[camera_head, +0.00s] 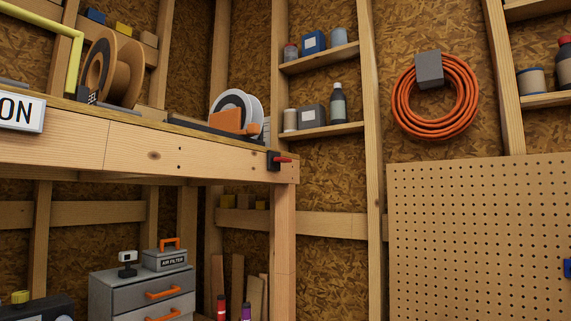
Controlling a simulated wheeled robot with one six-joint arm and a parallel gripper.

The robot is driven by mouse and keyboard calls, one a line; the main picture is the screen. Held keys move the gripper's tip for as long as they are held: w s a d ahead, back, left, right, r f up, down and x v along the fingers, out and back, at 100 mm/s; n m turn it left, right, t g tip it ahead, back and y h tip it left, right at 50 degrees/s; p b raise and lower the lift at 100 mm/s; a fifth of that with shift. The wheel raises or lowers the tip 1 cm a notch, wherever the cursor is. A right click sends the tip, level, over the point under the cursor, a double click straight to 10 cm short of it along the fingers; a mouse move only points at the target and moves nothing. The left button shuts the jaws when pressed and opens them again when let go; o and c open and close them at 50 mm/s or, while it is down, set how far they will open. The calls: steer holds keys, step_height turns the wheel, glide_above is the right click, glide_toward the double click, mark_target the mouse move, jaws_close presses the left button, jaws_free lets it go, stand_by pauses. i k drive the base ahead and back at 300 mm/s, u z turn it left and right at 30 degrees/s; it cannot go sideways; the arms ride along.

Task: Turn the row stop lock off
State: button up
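A small black block with a red lever (279,160) is mounted on the front face of the wooden bench beam, near its right end above the post. It looks like the row stop lock, though no label on it is readable. The red lever sticks out to the right, roughly level. My gripper is not in view.
A pegboard (480,230) and orange cable coil (437,125) are right.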

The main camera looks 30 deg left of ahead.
mark_target(277, 159)
steer(key=u, duration=0.6)
steer(key=i, duration=1.05)
steer(key=u, duration=0.8)
